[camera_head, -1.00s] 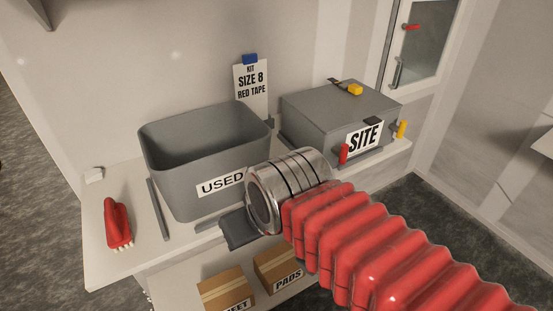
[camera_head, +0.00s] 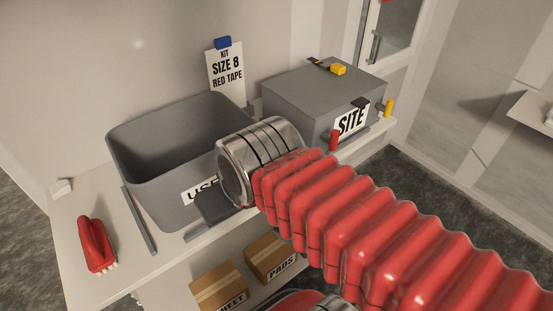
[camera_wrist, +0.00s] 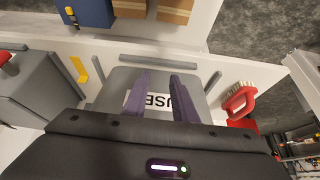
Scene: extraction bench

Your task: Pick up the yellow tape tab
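A thin yellow strip that looks like the yellow tape tab (camera_wrist: 79,69) lies on the pale bench in the wrist view, between the grey SITE box (camera_wrist: 40,85) and the grey USED bin (camera_wrist: 122,74). My arm hides that spot in the head view. My gripper (camera_wrist: 160,76) has two purple fingers, apart and empty, in front of the USED bin's label, to the right of the strip.
A red brush (camera_head: 95,245) lies on the bench's left end. A red cylinder (camera_head: 334,140) is at the SITE box's front. A sign (camera_head: 227,80) reading "SIZE 8 RED TAPE" stands behind the bin. Cardboard boxes (camera_head: 270,258) sit on the lower shelf.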

